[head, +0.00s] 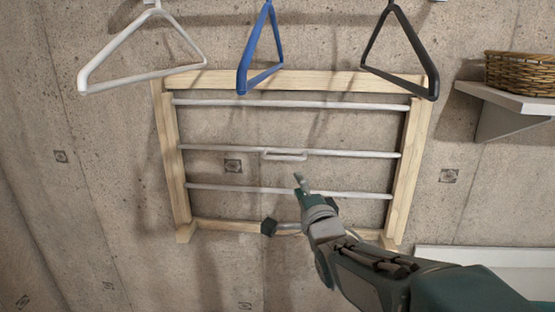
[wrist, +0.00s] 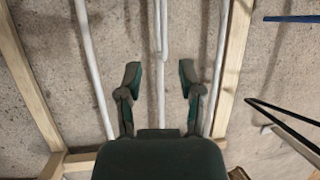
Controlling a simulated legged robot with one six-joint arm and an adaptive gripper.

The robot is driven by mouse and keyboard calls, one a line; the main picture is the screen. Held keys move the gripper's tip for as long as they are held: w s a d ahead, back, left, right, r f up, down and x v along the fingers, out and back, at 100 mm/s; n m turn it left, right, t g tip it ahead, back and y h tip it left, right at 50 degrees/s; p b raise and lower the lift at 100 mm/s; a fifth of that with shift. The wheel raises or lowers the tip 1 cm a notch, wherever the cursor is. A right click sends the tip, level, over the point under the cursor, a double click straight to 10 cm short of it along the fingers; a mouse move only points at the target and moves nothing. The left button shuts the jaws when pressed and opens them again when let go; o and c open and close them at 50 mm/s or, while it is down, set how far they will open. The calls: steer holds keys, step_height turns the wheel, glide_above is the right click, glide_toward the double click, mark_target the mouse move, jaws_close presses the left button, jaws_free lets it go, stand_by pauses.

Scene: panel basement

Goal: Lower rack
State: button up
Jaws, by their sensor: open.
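The rack (head: 172,150) is a pale wooden frame with three light grey rods, standing upright against the concrete wall. A small pale handle (head: 285,156) sits on its middle rod. My gripper (head: 284,205) is in front of the lower part of the rack, below and apart from the handle in the head view. In the wrist view my gripper (wrist: 160,76) has its fingers spread, one on each side of the middle rod (wrist: 160,100). The handle (wrist: 163,30) shows beyond the fingertips there. Nothing is held. The frame's lower right corner is partly hidden by my arm.
White (head: 140,50), blue (head: 260,50) and black (head: 398,50) triangular hangers hang above and in front of the rack's top rail. A shelf (head: 505,100) with a wicker basket (head: 520,72) is at the right. A white ledge (head: 480,257) lies below it. The wall left of the rack is clear.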

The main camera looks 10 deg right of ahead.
mark_target(283, 159)
steer(key=w, duration=0.3)
steer(key=w+a+r, duration=0.1)
steer(key=w, duration=0.3)
steer(key=w+r, duration=0.1)
steer(key=w, duration=0.2)
steer(key=shift+w+a, duration=0.2)
steer(key=shift+w, duration=0.1)
jaws_close()
